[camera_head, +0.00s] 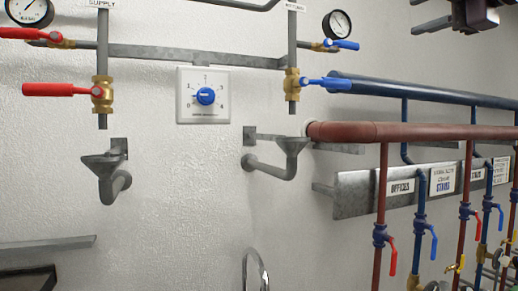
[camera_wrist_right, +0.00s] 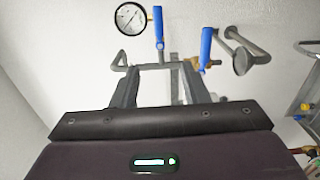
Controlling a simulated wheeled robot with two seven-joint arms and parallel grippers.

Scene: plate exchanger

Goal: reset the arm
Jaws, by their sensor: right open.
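My right gripper (camera_head: 416,14) is at the top right edge of the head view, with its two grey fingers pointing left and apart. Its fingers also show in the wrist view (camera_wrist_right: 160,70), open with nothing between them. It hangs in front of the wall, above the blue pipe (camera_head: 430,93) in the picture, and appears clear of it. My left gripper is not in view.
Red-handled (camera_head: 55,90) and blue-handled (camera_head: 325,83) valves flank a dial (camera_head: 206,95) on the wall. Pressure gauges (camera_head: 338,24) and drain funnels (camera_head: 292,146) stick out nearby. A red pipe (camera_head: 400,131) with several valved branches fills the right. The wall's lower middle is mostly bare.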

